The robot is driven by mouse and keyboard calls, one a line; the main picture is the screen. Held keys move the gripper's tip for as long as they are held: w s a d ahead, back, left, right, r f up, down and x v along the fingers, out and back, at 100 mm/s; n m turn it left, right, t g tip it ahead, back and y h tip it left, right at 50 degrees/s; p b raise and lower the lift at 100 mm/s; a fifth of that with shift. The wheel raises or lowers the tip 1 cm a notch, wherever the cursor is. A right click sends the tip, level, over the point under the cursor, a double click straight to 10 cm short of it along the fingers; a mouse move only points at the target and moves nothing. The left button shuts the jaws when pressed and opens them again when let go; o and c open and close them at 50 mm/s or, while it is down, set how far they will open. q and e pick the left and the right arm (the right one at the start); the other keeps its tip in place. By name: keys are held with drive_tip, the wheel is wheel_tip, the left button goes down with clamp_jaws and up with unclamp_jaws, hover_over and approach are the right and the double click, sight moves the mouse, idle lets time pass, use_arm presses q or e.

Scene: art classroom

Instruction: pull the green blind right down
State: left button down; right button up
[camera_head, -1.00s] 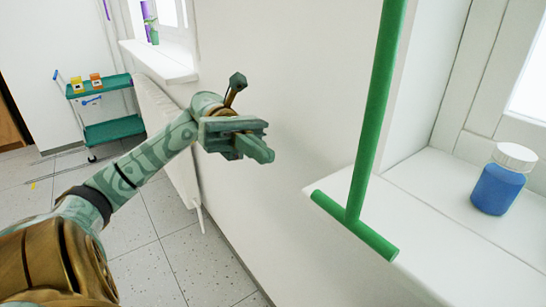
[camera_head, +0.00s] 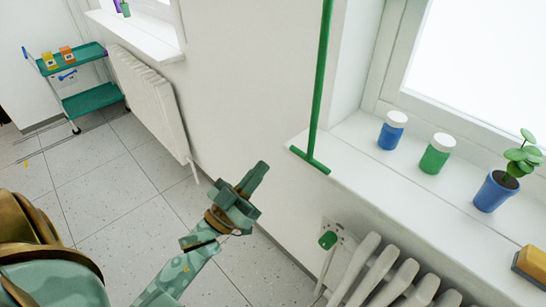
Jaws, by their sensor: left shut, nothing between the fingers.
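The green pull rod (camera_head: 320,85) hangs from the top of the view beside the window recess. It ends in a green crossbar (camera_head: 309,160) at the corner of the white windowsill. The green blind itself is not in view. My left gripper (camera_head: 258,178) is shut and empty. In the picture it is below and left of the crossbar, apart from it. My right gripper is not in view.
On the windowsill (camera_head: 425,192) stand a blue jar (camera_head: 391,135), a green jar (camera_head: 436,158), a potted plant (camera_head: 493,193) and a yellow-and-dark block (camera_head: 532,262). A radiator (camera_head: 385,270) is below the sill. A teal trolley (camera_head: 92,100) stands far left on open floor.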

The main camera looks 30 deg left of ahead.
use_arm(q)
drive_tip(key=x, duration=1)
wheel_tip(320, 180, down, 4)
drive_tip(key=shift+r+b, duration=0.1)
drive_tip(key=shift+b, duration=0.85)
